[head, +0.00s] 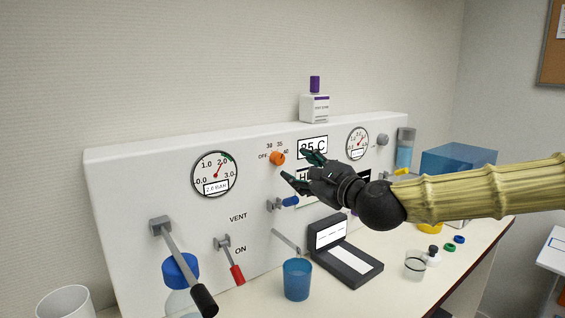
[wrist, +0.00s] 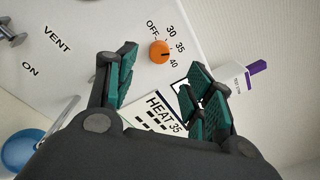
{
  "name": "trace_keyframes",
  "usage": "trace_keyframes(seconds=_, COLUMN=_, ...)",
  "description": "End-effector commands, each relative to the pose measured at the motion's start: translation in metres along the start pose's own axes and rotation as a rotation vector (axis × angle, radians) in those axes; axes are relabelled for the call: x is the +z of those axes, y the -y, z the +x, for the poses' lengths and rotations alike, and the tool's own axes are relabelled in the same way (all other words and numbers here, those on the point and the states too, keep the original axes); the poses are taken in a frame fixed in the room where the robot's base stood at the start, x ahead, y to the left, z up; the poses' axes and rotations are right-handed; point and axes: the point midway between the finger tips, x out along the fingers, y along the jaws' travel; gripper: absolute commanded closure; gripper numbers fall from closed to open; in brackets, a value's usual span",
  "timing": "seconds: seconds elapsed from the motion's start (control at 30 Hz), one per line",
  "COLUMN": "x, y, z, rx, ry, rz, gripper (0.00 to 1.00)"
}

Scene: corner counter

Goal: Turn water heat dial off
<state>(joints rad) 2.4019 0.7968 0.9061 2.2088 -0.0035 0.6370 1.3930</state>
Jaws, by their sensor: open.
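The orange water heat dial (head: 277,158) sits on the upper middle of the white panel, with OFF, 30, 35 and 40 printed around it. The dial also shows in the wrist view (wrist: 159,51), where a small dark mark on it faces the 35 and 40 side, not OFF. My gripper (head: 303,168) is open and empty, just right of the dial in the head view. In the wrist view the green finger pads (wrist: 163,72) are spread, with the dial beyond and between them, apart from both. A display (head: 312,147) beside the dial reads 35 C, partly covered by my fingers.
A blue-handled valve (head: 288,202) lies below the dial. A round gauge (head: 214,174) is to its left. A white box-shaped bottle with a purple cap (head: 315,107) stands on the panel's top. A blue cup (head: 297,280) and a black case (head: 345,255) stand on the counter.

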Motion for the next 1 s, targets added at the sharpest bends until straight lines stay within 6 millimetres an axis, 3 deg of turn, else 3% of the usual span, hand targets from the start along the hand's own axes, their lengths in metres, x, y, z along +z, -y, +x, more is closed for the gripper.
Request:
trace_keyframes(seconds=0.5, x=-0.001, y=0.001, z=0.073, rx=0.000, ry=-0.004, rz=-0.002, gripper=0.48)
trace_keyframes(seconds=0.7, x=-0.002, y=0.002, z=0.085, rx=-0.002, ry=-0.004, rz=-0.001, gripper=0.48)
trace_keyframes(seconds=1.0, x=-0.002, y=0.001, z=0.087, rx=-0.002, ry=-0.003, rz=-0.001, gripper=0.48)
